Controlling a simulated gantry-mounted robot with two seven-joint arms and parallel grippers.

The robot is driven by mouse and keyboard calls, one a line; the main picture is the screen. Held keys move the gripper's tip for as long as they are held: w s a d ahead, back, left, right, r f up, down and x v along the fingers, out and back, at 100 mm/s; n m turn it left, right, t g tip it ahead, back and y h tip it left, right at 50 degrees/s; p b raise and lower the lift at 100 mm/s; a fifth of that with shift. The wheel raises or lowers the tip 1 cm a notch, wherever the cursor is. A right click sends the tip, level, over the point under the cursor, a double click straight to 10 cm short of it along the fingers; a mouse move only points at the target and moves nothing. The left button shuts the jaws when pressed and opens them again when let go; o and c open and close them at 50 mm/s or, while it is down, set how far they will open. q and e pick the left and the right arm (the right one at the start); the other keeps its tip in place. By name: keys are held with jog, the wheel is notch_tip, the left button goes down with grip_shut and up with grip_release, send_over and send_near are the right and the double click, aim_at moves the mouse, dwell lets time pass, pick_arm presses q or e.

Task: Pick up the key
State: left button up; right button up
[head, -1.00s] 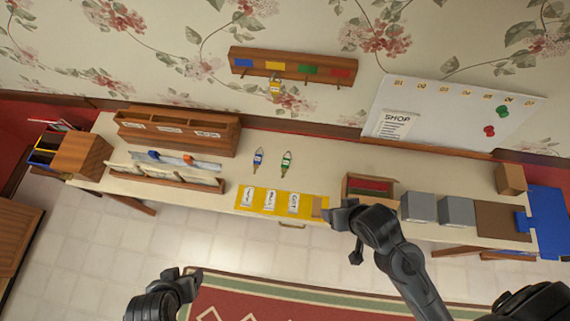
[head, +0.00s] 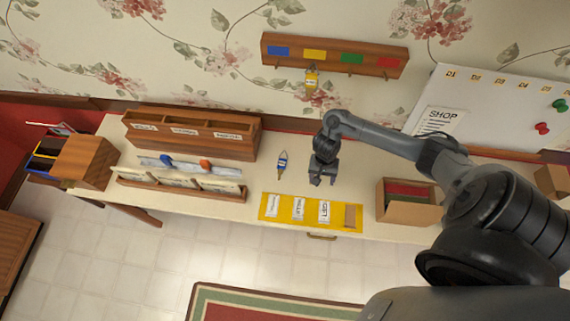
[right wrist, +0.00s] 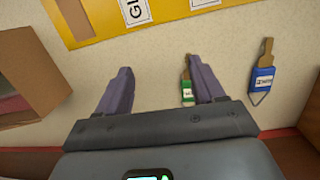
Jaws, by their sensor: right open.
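My right gripper (head: 322,180) points down over the table, and its open fingers show in the right wrist view (right wrist: 158,66). A key with a green tag (right wrist: 187,92) lies on the table beside the inner side of the right-hand finger in that view, partly hidden by it. I cannot tell whether they touch. The gripper hides this key in the head view. A key with a blue tag (head: 282,165) lies on the table to the left; it also shows in the right wrist view (right wrist: 262,80). A key with a yellow tag (head: 312,79) hangs on the wall rack. My left gripper is out of view.
The wooden rack (head: 335,56) has blue, yellow, green and red patches. A yellow mat (head: 312,221) with white labels lies at the table's front. An open box (head: 408,212) stands right of it. A wooden organizer (head: 190,134) stands at the left back.

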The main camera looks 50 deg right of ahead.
jog(key=shift+t+h, duration=0.5)
jog(key=shift+t, duration=0.3)
jog(key=w+d+b, duration=0.1)
jog(key=w, duration=0.1)
jog(key=w+d+f+b, duration=0.1)
jog(key=w+d, duration=0.2)
jog(key=w, duration=0.1)
jog(key=shift+w+d+f+b, duration=0.25)
jog(key=shift+d+f+b, duration=0.05)
jog(key=shift+f+b, duration=0.1)
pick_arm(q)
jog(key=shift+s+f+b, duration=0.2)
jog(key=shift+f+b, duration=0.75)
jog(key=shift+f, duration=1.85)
pick_arm(e)
jog(key=shift+w+d+f, duration=0.1)
jog(key=shift+f, duration=1.4)
jog(key=shift+w+d+f, duration=0.1)
jog(key=shift+f, duration=1.4)
jog(key=shift+c, duration=0.3)
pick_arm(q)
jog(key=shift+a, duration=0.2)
pick_arm(e)
jog(key=c, duration=1.1)
jog(key=shift+o, duration=0.2)
